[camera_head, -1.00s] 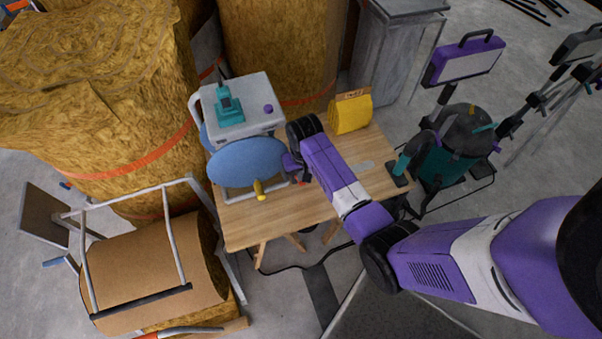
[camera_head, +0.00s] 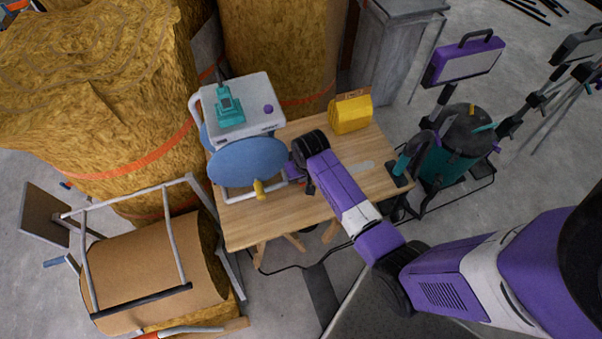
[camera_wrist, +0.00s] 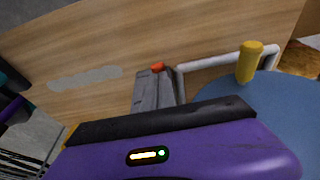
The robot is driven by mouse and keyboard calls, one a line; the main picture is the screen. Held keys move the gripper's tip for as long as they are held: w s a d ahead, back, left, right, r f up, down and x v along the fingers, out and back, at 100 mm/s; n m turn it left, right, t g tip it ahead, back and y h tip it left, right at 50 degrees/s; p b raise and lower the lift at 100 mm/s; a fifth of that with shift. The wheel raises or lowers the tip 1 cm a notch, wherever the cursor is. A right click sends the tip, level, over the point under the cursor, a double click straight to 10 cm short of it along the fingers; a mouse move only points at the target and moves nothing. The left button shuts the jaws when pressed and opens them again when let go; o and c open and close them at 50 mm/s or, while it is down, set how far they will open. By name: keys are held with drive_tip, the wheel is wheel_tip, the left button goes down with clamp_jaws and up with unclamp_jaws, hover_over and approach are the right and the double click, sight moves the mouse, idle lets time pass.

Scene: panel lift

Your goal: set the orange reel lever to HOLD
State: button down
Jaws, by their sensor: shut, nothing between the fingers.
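The blue reel (camera_head: 248,160) stands on the table in a white tube frame, with a yellow crank knob (camera_head: 259,189) at its front. In the wrist view, the reel's disc (camera_wrist: 290,105) and yellow knob (camera_wrist: 249,62) are at the right. A small orange-red piece, apparently the lever's tip (camera_wrist: 157,67), shows just beyond my gripper's fingertips (camera_wrist: 150,74). My gripper is shut and empty, close beside the reel's right side. I cannot tell whether it touches the lever. The lever's base and any HOLD mark are hidden or too small to read.
The wooden table (camera_head: 275,219) has bare room at its front and right. A white case (camera_head: 247,121) with a teal device stands behind the reel. A yellow bag (camera_head: 350,111) is at the back right. Large straw bales (camera_head: 95,90) stand left and behind.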

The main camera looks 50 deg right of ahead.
sight(303, 185)
drive_tip(key=f+t+h+b, duration=0.1)
drive_tip(key=b, duration=0.1)
drive_tip(key=s+a+f+t+h+b, duration=0.1)
drive_tip(key=t+b, duration=0.1)
drive_tip(key=s+f+t+h+b, duration=0.1)
drive_tip(key=shift+a+f+t+b, duration=0.2)
drive_tip(key=shift+f+t+b, duration=0.1)
drive_tip(key=shift+b, duration=0.1)
drive_tip(key=shift+w+d+r+p, duration=0.1)
drive_tip(key=shift+r+p, duration=0.25)
drive_tip(key=shift+r, duration=0.2)
drive_tip(key=shift+w+d+r+p, duration=0.3)
drive_tip(key=shift+w+d, duration=0.1)
drive_tip(key=shift+w, duration=0.15)
drive_tip(key=shift+r, duration=0.1)
